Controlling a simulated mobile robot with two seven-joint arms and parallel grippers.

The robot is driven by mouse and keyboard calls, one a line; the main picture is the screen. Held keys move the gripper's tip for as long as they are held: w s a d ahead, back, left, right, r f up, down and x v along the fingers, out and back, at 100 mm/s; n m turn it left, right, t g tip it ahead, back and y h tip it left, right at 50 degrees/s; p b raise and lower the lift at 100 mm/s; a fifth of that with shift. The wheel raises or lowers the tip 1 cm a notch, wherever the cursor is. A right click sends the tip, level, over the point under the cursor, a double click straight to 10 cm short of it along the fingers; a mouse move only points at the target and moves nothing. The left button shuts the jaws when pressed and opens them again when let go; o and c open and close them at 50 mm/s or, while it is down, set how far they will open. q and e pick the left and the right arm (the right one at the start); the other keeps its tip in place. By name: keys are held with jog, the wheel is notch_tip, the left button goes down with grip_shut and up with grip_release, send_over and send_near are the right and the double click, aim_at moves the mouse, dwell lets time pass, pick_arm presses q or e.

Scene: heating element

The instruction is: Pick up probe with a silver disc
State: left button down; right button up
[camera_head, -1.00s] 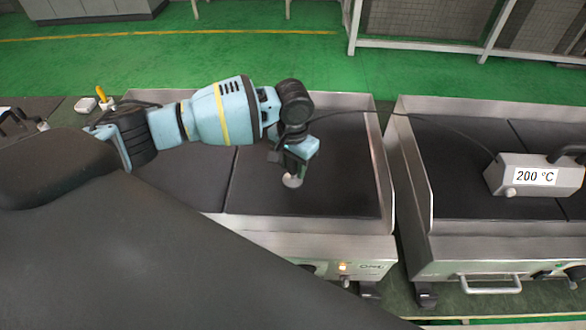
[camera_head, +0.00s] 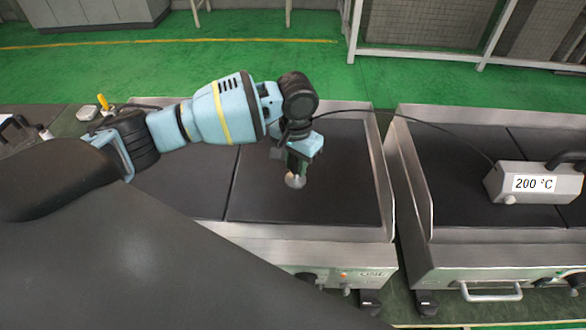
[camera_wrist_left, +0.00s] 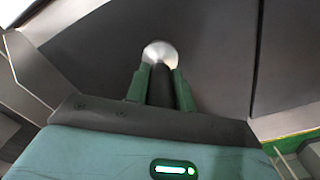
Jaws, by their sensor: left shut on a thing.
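The probe with a silver disc (camera_wrist_left: 160,53) is held by my left gripper (camera_wrist_left: 161,78). In the left wrist view the dark handle (camera_wrist_left: 160,88) lies between the two green fingers and the disc sticks out past their tips. In the head view the gripper (camera_head: 297,165) points down over the middle heating plate, with the silver disc (camera_head: 295,181) at its lower end. I cannot tell whether the disc touches the plate. My right gripper does not show.
A dark griddle plate (camera_head: 345,185) with raised metal sides lies under the gripper. A second griddle (camera_head: 440,170) stands to the right, holding a grey box marked 200 °C (camera_head: 533,183). A thin cable (camera_head: 440,125) runs from the box to my gripper area.

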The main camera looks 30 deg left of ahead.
pick_arm(q)
jog(key=s+d, duration=0.2)
jog(key=d, duration=0.5)
jog(key=s+d+r, duration=0.1)
jog(key=s+d, duration=0.2)
jog(key=d, duration=0.4)
jog(key=shift+d, duration=0.25)
jog(key=shift+s, duration=0.1)
